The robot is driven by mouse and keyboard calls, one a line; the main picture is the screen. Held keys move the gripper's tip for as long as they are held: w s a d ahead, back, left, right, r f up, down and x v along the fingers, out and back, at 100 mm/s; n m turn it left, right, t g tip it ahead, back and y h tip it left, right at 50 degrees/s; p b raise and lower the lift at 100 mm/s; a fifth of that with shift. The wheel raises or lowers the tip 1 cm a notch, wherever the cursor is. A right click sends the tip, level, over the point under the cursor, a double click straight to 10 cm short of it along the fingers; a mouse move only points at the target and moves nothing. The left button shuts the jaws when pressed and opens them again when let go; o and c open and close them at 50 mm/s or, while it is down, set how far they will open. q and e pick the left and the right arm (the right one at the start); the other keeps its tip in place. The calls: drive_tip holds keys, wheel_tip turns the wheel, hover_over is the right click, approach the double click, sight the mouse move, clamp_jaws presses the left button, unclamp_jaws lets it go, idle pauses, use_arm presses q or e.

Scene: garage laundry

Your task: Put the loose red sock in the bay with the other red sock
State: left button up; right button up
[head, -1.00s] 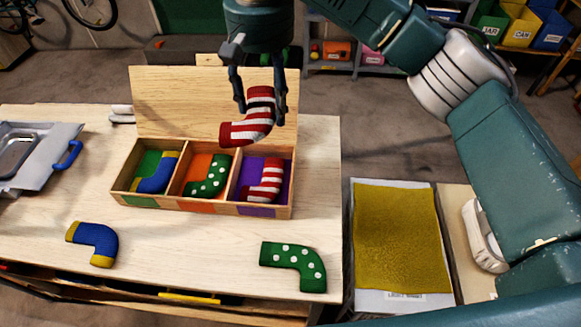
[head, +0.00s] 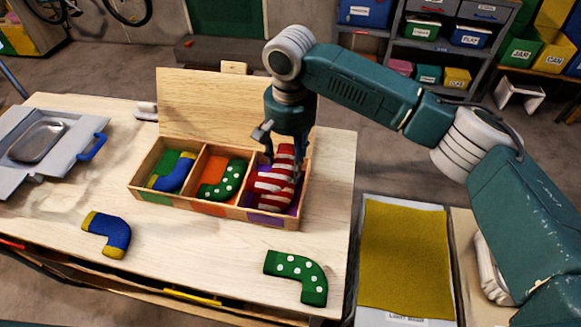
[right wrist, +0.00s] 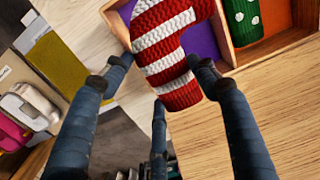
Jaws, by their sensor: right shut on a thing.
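My right gripper (head: 284,172) is shut on the loose red sock (head: 284,156), knitted with white stripes, at the purple bay (head: 264,217) of the wooden box. The other red-and-white striped sock (head: 271,189) lies in that bay. The two socks overlap in the head view, so I cannot tell whether they touch. In the right wrist view the held sock (right wrist: 178,52) is between my fingers (right wrist: 158,78), with purple floor (right wrist: 201,38) beside it. My left gripper is not in view.
A blue-and-yellow sock (head: 171,173) is in the green bay and a green dotted sock (head: 222,179) in the orange bay. A loose blue-and-yellow sock (head: 108,234) and a loose green dotted sock (head: 298,275) lie on the table (head: 200,255). The raised lid (head: 205,105) stands behind.

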drive_tip(key=shift+f+p, duration=0.35)
drive_tip(key=shift+f, duration=1.9)
drive_tip(key=shift+f+p, duration=0.3)
drive_tip(key=shift+f, duration=0.3)
drive_tip(key=o, duration=1.1)
drive_tip(key=shift+r, duration=0.2)
wheel_tip(320, 180, up, 13)
drive_tip(key=b, duration=0.3)
